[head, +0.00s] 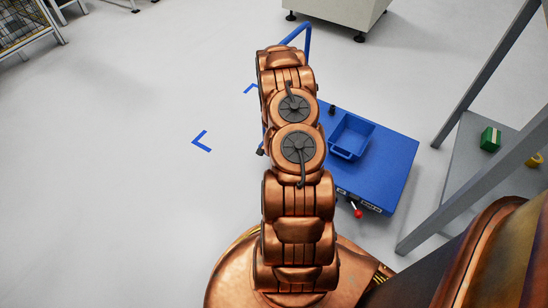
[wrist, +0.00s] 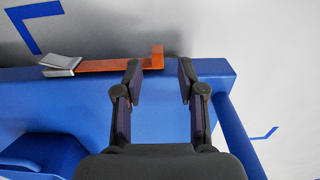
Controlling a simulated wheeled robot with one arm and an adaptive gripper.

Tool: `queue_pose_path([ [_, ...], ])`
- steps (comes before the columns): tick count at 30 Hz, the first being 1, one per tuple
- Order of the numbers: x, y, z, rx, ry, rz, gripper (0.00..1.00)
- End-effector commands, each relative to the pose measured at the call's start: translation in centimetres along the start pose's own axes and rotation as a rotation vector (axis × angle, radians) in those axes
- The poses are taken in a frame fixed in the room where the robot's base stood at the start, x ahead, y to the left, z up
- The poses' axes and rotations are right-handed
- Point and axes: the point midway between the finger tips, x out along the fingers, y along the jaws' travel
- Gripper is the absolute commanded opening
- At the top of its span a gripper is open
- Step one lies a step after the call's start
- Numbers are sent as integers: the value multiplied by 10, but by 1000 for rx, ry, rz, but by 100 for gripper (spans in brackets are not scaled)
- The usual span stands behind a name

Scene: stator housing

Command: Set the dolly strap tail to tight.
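In the wrist view, an orange strap tail (wrist: 110,65) runs along the edge of the blue dolly (wrist: 75,97). A silver buckle (wrist: 60,66) is at its left end, and a short upturned orange end (wrist: 157,56) is at its right. My gripper (wrist: 160,69) is open, with its dark fingers apart. The upturned end shows in the gap between the fingertips, nearer the left one; I cannot tell whether they touch. In the head view the dolly (head: 390,165) stands right of my arm, which hides the gripper and the strap there.
A blue bin (head: 352,135) sits on the dolly. A blue handle (head: 307,40) rises at its far end; its bar passes right of my gripper in the wrist view (wrist: 236,128). A red-knobbed lever (head: 357,213) is at the near edge. A grey frame (head: 470,75) stands right.

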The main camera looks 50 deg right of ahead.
Motion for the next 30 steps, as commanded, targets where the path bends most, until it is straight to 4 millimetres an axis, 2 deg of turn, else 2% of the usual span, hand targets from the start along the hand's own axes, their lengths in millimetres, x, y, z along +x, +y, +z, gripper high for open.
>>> queue_pose_path([
  [9,-46,-2,-2,-2,7,-5,40],
  [15,-68,-2,-1,-2,4,-4,40],
  [21,-80,-2,0,-2,3,-3,40],
  [30,-82,-1,0,-2,2,-2,40],
])
